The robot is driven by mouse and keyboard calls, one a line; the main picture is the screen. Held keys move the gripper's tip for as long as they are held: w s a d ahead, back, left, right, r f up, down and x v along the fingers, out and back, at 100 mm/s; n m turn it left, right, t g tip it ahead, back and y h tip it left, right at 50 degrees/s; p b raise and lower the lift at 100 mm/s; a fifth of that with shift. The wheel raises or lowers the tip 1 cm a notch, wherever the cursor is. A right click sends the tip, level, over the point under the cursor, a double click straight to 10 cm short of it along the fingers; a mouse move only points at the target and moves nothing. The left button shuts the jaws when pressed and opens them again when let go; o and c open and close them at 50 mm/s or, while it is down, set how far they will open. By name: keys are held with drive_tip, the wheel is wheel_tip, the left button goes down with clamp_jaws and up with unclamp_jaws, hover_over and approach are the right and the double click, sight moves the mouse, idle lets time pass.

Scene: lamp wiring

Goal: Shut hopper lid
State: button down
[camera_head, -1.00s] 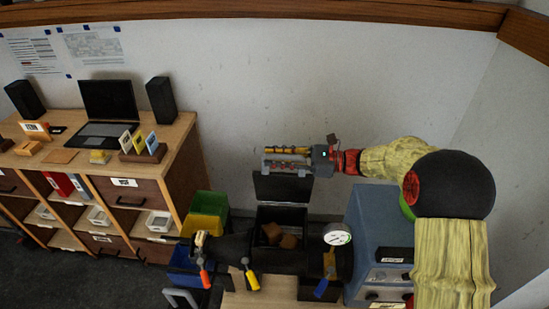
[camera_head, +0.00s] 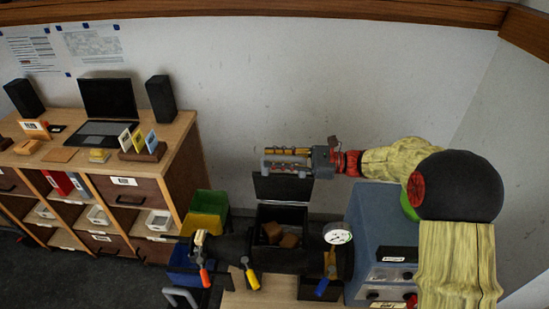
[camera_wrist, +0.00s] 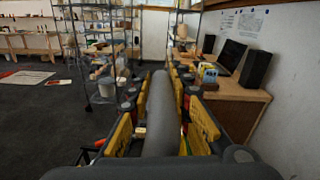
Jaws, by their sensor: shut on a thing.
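The hopper (camera_head: 282,216) is a dark open box with brown blocks inside. Its dark lid (camera_head: 282,188) stands raised, roughly upright, at the box's back edge. My gripper (camera_head: 286,159) reaches in from the right, level with the lid's upper edge. In the wrist view, the yellow-padded fingers (camera_wrist: 162,118) lie on both sides of a thick grey bar (camera_wrist: 162,115) and are shut on it. It appears to be the lid's handle; where it joins the lid is hidden.
A blue cabinet (camera_head: 372,235) stands right of the hopper, below my arm. A round gauge (camera_head: 338,234) and coloured-handled levers (camera_head: 251,280) are in front. Green (camera_head: 211,202) and yellow (camera_head: 204,227) bins stand left. A desk with a laptop (camera_head: 107,100) is further left.

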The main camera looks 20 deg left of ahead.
drive_tip(key=s+d+f+n+b, duration=0.1)
drive_tip(key=s+f+n+b, duration=0.2)
drive_tip(key=s+f+b, duration=0.2)
drive_tip(key=s+d+f+n+b, duration=0.2)
drive_tip(key=s+f+n+b, duration=0.1)
drive_tip(key=s, duration=0.6)
drive_tip(key=shift+s+d+f+n+b, duration=0.3)
drive_tip(key=shift+s+f+n+b, duration=0.1)
drive_tip(key=shift+f+b, duration=0.55)
drive_tip(key=c, duration=1.8)
unclamp_jaws()
drive_tip(key=shift+o, duration=0.7)
drive_tip(key=shift+r, duration=0.1)
